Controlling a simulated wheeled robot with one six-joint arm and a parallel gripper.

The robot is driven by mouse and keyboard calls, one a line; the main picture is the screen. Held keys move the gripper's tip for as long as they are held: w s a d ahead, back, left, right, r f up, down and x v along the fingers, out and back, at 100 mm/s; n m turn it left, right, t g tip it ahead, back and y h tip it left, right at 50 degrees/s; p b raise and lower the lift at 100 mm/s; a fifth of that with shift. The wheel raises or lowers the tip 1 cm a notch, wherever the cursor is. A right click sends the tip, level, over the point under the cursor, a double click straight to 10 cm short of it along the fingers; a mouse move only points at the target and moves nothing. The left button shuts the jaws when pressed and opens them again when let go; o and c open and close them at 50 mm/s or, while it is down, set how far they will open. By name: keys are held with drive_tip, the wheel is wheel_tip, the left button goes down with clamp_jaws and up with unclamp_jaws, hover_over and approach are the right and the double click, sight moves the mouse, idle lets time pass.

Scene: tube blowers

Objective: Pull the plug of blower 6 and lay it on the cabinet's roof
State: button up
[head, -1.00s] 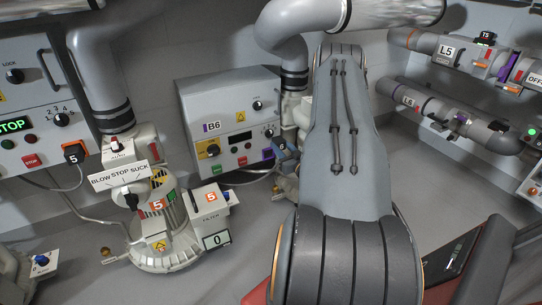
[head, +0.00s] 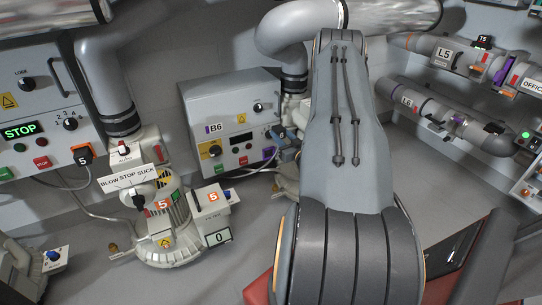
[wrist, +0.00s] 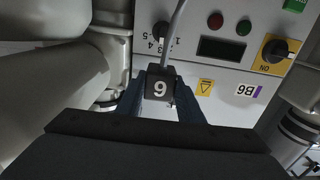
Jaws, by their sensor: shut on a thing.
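The black plug (wrist: 160,89) of blower 6, with a white numeral, is between the blue fingers of my gripper (wrist: 160,98). Its grey cable runs up the wrist view. My arm hides part of the area at right. The gap between plug and panel is hard to judge.
Blower 5 (head: 165,215) stands at left, with plug 5 (head: 83,155) in the neighbouring cabinet. Pipes L5 (head: 445,55) and L6 (head: 425,105) run at right. A loose cable hangs below cabinet B6.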

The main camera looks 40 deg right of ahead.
sight(281, 130)
wheel_tip(281, 130, up, 24)
drive_tip(key=p, duration=1.6)
drive_tip(key=shift+p, duration=0.35)
idle(1.0)
drive_tip(key=w+a+p, duration=0.1)
drive_tip(key=w+a, duration=0.1)
drive_tip(key=a, duration=0.8)
drive_tip(key=w+a+p, duration=0.1)
drive_tip(key=w+a, duration=0.2)
drive_tip(key=a, duration=0.8)
drive_tip(key=shift+a+p, duration=0.2)
drive_tip(key=shift+p, duration=0.2)
idle(2.0)
